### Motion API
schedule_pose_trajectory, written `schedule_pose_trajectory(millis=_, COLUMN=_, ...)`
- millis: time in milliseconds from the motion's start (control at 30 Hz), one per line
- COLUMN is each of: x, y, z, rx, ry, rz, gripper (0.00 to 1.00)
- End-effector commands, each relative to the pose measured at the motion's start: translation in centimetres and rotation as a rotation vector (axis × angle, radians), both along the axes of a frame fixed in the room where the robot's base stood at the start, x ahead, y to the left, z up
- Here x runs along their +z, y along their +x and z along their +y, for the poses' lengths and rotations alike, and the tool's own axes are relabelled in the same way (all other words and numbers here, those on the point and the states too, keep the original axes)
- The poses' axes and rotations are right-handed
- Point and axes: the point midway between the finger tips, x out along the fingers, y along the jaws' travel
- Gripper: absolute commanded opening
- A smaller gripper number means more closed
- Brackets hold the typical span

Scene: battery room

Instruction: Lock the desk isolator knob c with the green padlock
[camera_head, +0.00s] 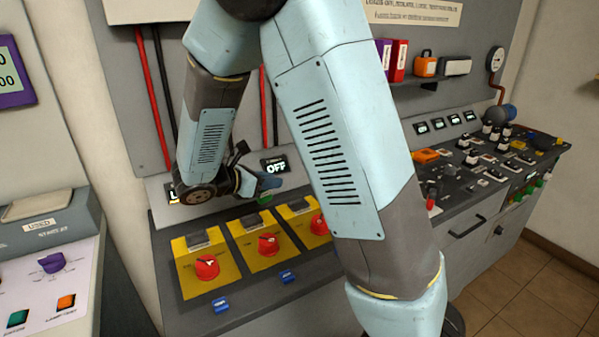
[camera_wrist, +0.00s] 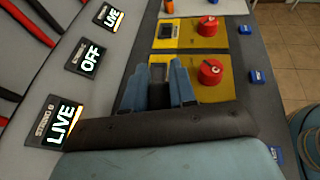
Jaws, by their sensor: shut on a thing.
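My gripper (camera_head: 268,186) is just above the desk's back edge, below the OFF display (camera_head: 275,165). It is shut, and a small bit of the green padlock (camera_head: 265,199) shows under its fingertips. In the wrist view the blue fingers of my gripper (camera_wrist: 158,82) are over the nearer yellow plate (camera_wrist: 215,93), and the padlock cannot be made out there. That plate has a red knob (camera_wrist: 210,72) and a dark hasp block, partly hidden by the fingers. The head view shows several red knobs, one in the middle (camera_head: 268,244). Their letters are unreadable.
A "LIVE" display marked String B (camera_wrist: 60,123) is nearest in the wrist view. An orange item (camera_wrist: 170,6) stands beyond the plates. Blue tags (camera_head: 221,305) lie along the desk front. A crowded desk section with switches (camera_head: 490,155) is at right. My arm hides part of the desk.

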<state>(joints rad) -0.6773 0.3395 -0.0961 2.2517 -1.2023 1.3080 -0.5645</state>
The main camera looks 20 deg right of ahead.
Motion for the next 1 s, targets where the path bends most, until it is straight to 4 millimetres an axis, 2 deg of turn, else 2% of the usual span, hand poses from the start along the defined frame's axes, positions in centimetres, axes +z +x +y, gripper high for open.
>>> schedule_pose_trajectory(millis=33, x=-0.4, y=1.0, z=-1.4, rx=-0.031, ry=-0.001, rz=0.002, gripper=0.00)
schedule_pose_trajectory(millis=200, x=-1.4, y=3.9, z=-5.5, rx=-0.107, ry=0.002, rz=0.002, gripper=0.00)
schedule_pose_trajectory(millis=400, x=-2.6, y=6.3, z=-9.8, rx=-0.179, ry=0.004, rz=0.004, gripper=0.00)
schedule_pose_trajectory(millis=500, x=-2.9, y=7.0, z=-11.1, rx=-0.201, ry=0.007, rz=0.004, gripper=0.00)
schedule_pose_trajectory(millis=767, x=-3.6, y=7.5, z=-12.2, rx=-0.218, ry=0.007, rz=0.006, gripper=0.00)
schedule_pose_trajectory(millis=1000, x=-5.5, y=7.5, z=-12.2, rx=-0.217, ry=0.007, rz=0.007, gripper=0.00)
